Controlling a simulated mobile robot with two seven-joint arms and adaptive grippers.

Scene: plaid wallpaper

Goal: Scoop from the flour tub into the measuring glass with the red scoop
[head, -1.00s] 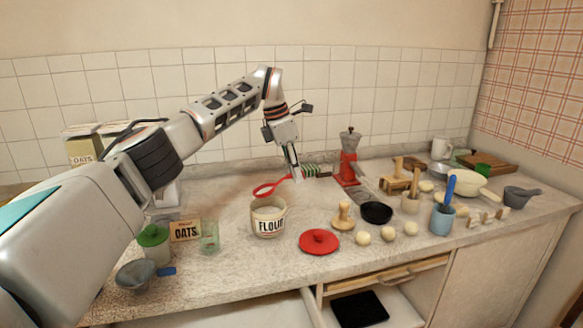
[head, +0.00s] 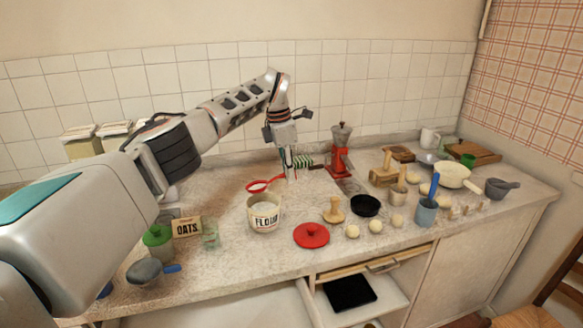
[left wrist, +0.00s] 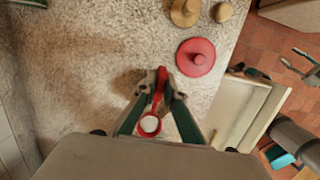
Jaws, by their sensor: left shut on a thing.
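My left gripper (head: 290,177) is shut on the red scoop (head: 258,186), low over the counter behind the flour tub. In the left wrist view, the left gripper (left wrist: 159,82) has the scoop's red handle between its fingers, and the scoop bowl (left wrist: 149,124) shows white inside. The flour tub (head: 264,223) stands open and upright, with white flour in it. The clear measuring glass (head: 210,236) stands left of the tub, apart from the scoop. A jointed grey piece at the right edge of the wrist view may be my right gripper; its state is unclear.
The red lid (head: 311,236) lies right of the tub. An oats sign (head: 187,227) and a green-lidded jar (head: 158,241) stand near the glass. A red grinder (head: 341,160), wooden stamp (head: 334,211) and black bowl (head: 365,205) are to the right. A drawer (head: 382,264) stands open below.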

